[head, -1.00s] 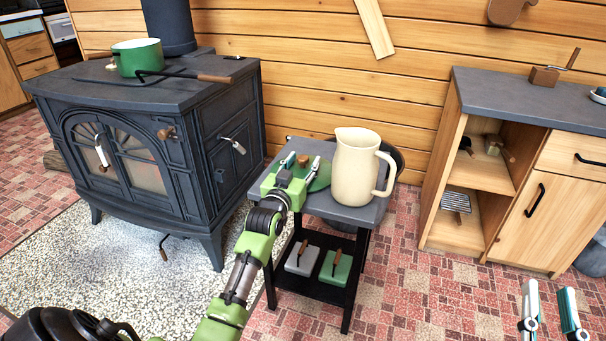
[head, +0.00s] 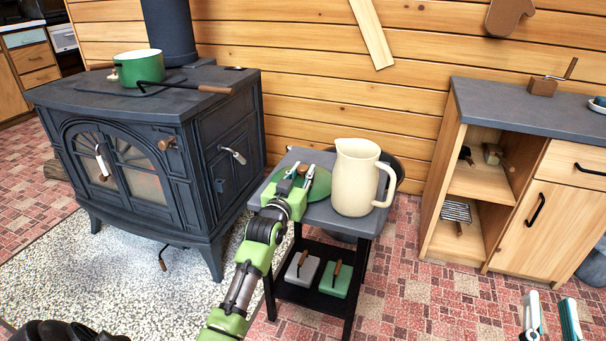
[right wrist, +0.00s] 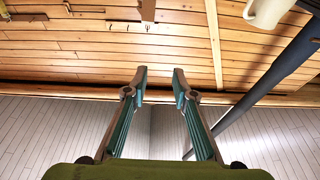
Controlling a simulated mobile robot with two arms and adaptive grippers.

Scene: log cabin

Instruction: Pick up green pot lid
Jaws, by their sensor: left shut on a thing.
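The green pot lid (head: 320,187) lies at the left part of the small grey side table, partly hidden by my arm. Its brown knob (head: 304,171) stands up in the middle. My left gripper (head: 301,174) reaches in from the front and is shut on the knob, one finger on each side. I cannot tell whether the lid is clear of the tabletop. My right gripper (head: 550,316) is at the bottom right of the head view, fingers apart and empty. It also shows open in the right wrist view (right wrist: 158,76).
A cream pitcher (head: 357,178) stands on the side table (head: 345,224), close to the right of the lid. A green pot (head: 138,68) sits on the black stove (head: 215,95) at left. A wooden cabinet (head: 560,215) stands at right. Floor between table and cabinet is clear.

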